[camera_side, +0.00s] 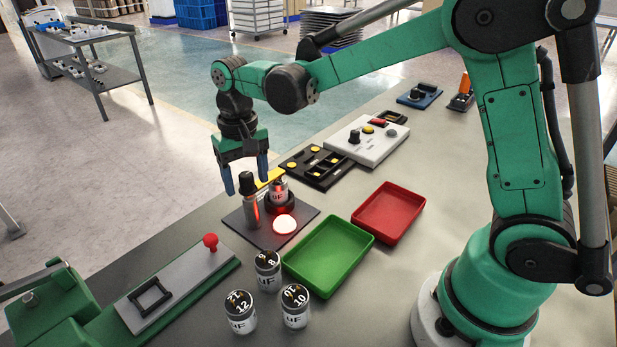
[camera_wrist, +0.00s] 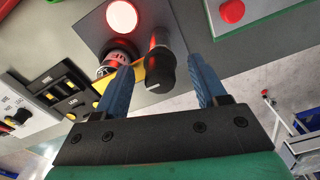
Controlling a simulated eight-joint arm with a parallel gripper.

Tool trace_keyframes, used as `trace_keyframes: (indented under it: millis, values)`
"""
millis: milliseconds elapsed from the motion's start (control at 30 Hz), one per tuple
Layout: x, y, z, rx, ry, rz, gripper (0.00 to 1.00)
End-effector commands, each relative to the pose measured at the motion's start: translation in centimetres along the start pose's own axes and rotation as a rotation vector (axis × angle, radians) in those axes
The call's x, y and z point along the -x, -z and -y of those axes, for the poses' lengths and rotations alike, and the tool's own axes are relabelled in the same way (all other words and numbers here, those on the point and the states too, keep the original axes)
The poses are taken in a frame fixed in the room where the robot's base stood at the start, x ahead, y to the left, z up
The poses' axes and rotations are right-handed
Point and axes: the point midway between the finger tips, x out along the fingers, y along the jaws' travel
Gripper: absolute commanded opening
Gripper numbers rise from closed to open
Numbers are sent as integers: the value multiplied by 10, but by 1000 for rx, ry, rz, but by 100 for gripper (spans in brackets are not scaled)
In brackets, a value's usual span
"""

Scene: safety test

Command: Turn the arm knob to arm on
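A black knob (camera_side: 247,184) tops a grey post with a red glow on a dark base plate (camera_side: 248,232). In the wrist view the knob (camera_wrist: 158,74) bears a pale mark. My gripper (camera_side: 246,178) points down over the plate, its blue fingers apart on either side of the knob. In the wrist view my gripper (camera_wrist: 160,68) has the knob between its fingers, with visible gaps. I cannot tell how far the fingertips reach down beside it. A labelled can (camera_side: 279,187) stands in a dark round socket beside the post, near a yellow piece (camera_side: 269,176). A round pale lamp (camera_side: 285,225) glows on the plate.
A green tray (camera_side: 328,254) and red tray (camera_side: 388,213) lie right of the plate. Three labelled cans, one of them here (camera_side: 241,312), stand in front. A green fixture with a red ball handle (camera_side: 210,242) is front left. Black and white panels (camera_side: 366,140) lie behind.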

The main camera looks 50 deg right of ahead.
Motion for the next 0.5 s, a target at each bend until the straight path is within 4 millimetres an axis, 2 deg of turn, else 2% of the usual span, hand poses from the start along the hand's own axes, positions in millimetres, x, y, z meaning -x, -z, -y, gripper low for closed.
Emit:
trace_keyframes:
  millis: [267,500]
  values:
    - [4,0,0,1,0,0,65]
    - [35,0,0,0,0,0,65]
